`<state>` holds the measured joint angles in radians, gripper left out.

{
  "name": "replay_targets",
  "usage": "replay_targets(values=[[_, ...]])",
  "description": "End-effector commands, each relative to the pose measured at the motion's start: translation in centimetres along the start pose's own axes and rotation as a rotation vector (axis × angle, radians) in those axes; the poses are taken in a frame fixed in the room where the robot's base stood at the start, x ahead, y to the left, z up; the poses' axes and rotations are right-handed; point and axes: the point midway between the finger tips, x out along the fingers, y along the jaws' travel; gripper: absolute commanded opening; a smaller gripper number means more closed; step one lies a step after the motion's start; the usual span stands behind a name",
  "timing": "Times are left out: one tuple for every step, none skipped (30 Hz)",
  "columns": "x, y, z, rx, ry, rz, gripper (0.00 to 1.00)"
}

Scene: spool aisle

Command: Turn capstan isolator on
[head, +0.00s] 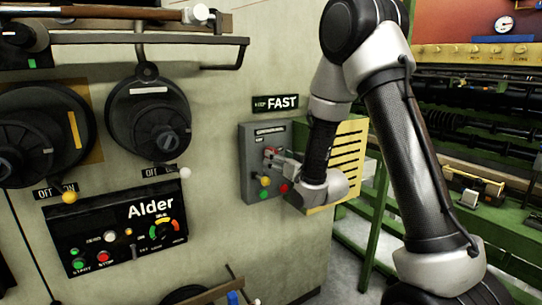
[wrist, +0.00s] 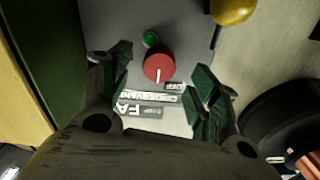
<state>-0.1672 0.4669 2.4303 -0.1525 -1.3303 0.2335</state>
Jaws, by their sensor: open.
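The capstan isolator is a round red knob (wrist: 159,68) with a white pointer line, on a grey box (head: 253,185) fixed to the wall. In the wrist view the pointer faces down the picture, toward the upside-down label plates; a small OFF label (wrist: 175,87) sits just below and right of the knob. My gripper (wrist: 164,62) is open, its fingers on either side of the knob with gaps between.
A green lamp (wrist: 150,39) sits beside the knob. A yellow slotted panel (head: 338,160) stands close at right. Black dials (head: 150,120) and the Alder panel (head: 112,232) are at left.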

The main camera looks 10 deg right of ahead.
Motion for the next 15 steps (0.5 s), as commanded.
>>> replay_targets(values=[[1.0, 0.0, 0.0, 0.0, 0.001, -0.001, 0.62], [1.5, 0.0, 0.0, 0.0, 0.001, 0.0, 0.62], [2.1, 0.0, 0.0, 0.0, 0.001, 0.0, 0.62], [2.6, 0.0, 0.0, 0.0, 0.001, 0.0, 0.62], [3.0, 0.0, 0.0, 0.0, 0.0, 0.001, 0.62], [3.5, 0.1, 0.0, 0.0, 0.0, 0.001, 0.62], [3.9, 0.1, 0.0, 0.0, 0.001, 0.001, 0.62], [4.2, 0.1, 0.0, 0.0, 0.0, 0.001, 0.62], [4.5, 0.1, 0.0, 0.0, 0.0, 0.001, 0.62], [4.7, 0.1, 0.0, -0.001, 0.0, 0.001, 0.62], [4.8, 0.1, 0.0, -0.001, 0.0, 0.001, 0.62], [4.9, 0.1, 0.0, 0.0, -0.001, 0.001, 0.62], [4.9, 0.1, 0.0, 0.0, -0.001, 0.001, 0.62], [5.0, 0.1, 0.0, 0.0, -0.001, 0.001, 0.62], [5.0, 0.1, 0.0, 0.0, -0.001, 0.002, 0.62]])
